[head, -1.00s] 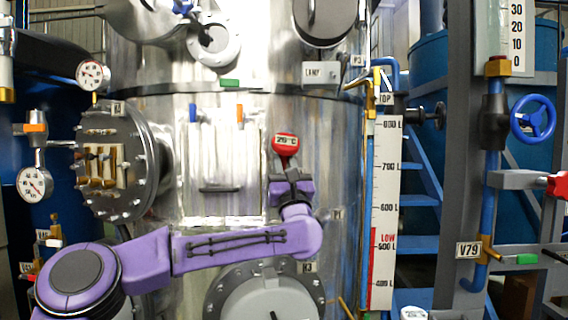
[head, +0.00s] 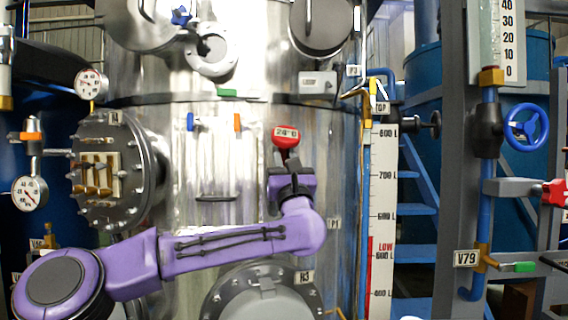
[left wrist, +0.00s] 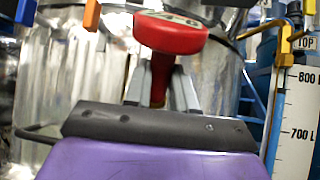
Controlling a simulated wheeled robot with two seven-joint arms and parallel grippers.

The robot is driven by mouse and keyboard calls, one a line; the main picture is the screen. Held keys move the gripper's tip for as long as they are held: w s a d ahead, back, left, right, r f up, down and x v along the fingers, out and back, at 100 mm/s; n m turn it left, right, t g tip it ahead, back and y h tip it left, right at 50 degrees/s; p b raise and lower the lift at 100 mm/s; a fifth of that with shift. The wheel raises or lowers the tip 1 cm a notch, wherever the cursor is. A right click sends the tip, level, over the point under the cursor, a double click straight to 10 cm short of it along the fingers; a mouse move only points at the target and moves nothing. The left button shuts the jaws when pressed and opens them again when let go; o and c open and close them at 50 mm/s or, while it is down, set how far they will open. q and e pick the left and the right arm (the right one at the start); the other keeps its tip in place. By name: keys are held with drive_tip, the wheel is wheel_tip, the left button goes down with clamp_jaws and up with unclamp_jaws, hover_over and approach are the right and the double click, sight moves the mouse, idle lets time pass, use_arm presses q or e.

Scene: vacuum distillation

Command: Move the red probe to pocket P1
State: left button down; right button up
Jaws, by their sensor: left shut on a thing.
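The red probe (head: 286,132) has a round red head with a small display that appears to read 24°C. It stands in front of the shiny metal vessel in the head view. My left gripper (head: 288,166) is shut on the probe below its head. In the left wrist view the red probe (left wrist: 168,38) shows above the gripper (left wrist: 160,92), its stem between the two fingers. The pocket itself cannot be made out. My right gripper is not in view.
A bolted flange with brass fittings (head: 101,173) juts out at left, with gauges beside it. The H3 manway (head: 262,296) lies below my arm. A level scale (head: 383,215) and blue valve wheel (head: 526,126) stand at right.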

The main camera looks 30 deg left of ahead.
sight(289, 144)
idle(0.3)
use_arm(q)
drive_tip(key=shift+s+d+r, duration=0.35)
drive_tip(key=shift+d+r, duration=0.05)
drive_tip(key=shift+r, duration=0.25)
drive_tip(key=shift+s+d+r, duration=0.35)
drive_tip(key=shift+s+r, duration=0.05)
drive_tip(key=shift+r, duration=0.25)
drive_tip(key=shift+s+d+r, duration=0.35)
drive_tip(key=shift+d+r, duration=0.05)
drive_tip(key=shift+r, duration=0.25)
drive_tip(key=shift+f, duration=0.1)
drive_tip(key=shift+s+d+f+b, duration=0.2)
drive_tip(key=shift+s+d+b, duration=0.05)
drive_tip(key=shift+b, duration=0.3)
drive_tip(key=shift+s+d+f+b, duration=0.25)
drive_tip(key=shift+s+d+b, duration=0.8)
drive_tip(key=shift+b, duration=0.25)
drive_tip(key=shift+s+d+f+b, duration=0.25)
drive_tip(key=shift+s+d+b, duration=0.8)
drive_tip(key=shift+b, duration=0.25)
drive_tip(key=shift+w, duration=0.2)
